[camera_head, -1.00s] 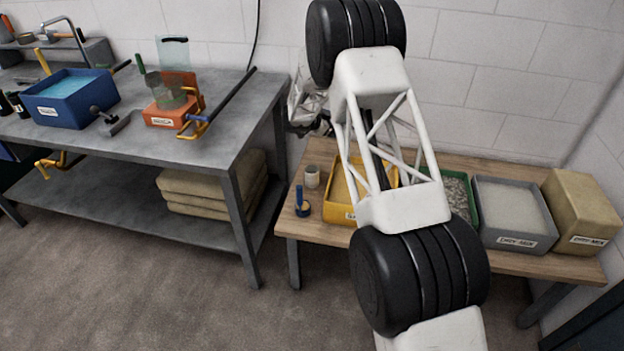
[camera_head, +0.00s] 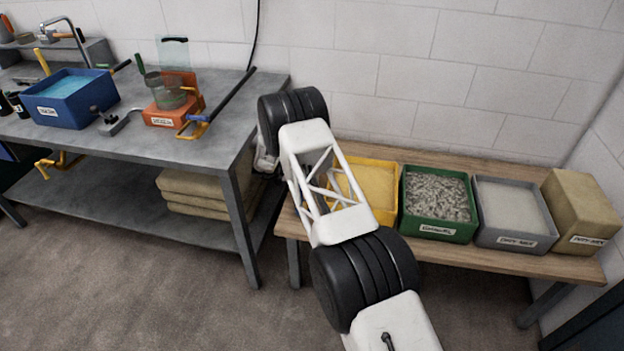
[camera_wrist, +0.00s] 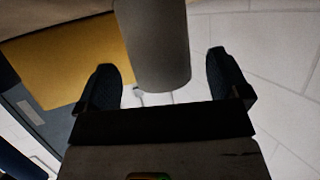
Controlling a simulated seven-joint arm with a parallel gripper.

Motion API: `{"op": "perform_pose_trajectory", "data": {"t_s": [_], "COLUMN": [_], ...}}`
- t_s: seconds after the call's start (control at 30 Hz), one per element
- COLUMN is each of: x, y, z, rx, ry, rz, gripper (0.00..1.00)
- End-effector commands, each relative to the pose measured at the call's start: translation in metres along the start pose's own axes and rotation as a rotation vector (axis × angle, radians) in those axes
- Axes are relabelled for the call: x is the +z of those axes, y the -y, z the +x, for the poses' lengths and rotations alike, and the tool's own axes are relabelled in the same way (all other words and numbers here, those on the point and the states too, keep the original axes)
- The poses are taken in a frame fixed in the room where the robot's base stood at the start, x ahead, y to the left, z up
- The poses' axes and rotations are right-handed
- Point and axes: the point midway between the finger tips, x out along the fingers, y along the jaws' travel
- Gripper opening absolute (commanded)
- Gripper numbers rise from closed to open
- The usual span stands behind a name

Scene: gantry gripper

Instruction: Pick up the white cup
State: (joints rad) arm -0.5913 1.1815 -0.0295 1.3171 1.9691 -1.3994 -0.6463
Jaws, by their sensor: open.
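The white cup (camera_wrist: 155,45) shows in the wrist view as a pale grey-white cylinder in shadow, cut off by the top edge. My gripper (camera_wrist: 163,70) is open, with one dark fingertip on each side of the cup's lower end in the picture and visible gaps between. Whether the cup stands deep between the fingers or just beyond them I cannot tell. In the head view my arm hides the cup and most of my gripper, at the left end of the wooden table (camera_head: 480,258).
On the wooden table stand a yellow bin (camera_head: 384,217), a green bin of gravel (camera_head: 437,232), a grey bin (camera_head: 515,240) and a tan block (camera_head: 582,205). A grey workbench (camera_head: 235,95) with a blue bin (camera_head: 70,112) is at left. The wall is close behind.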

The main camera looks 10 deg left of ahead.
Motion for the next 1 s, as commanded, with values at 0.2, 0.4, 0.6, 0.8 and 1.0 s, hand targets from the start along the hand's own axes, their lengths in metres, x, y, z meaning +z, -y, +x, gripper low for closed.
{"op": "perform_pose_trajectory", "data": {"t_s": [0.2,0.4,0.6,0.8,1.0], "x": [0.021,0.022,0.022,0.022,0.022], "y": [-0.001,-0.001,-0.002,-0.002,-0.002], "z": [-0.013,-0.013,-0.013,-0.003,0.016], "rx": [-0.01,-0.01,-0.01,-0.009,-0.008], "ry": [-0.028,-0.031,-0.031,-0.031,-0.031], "rz": [-0.022,-0.024,-0.024,-0.025,-0.026], "gripper": [0.94,0.94,0.94,0.94,0.94]}}
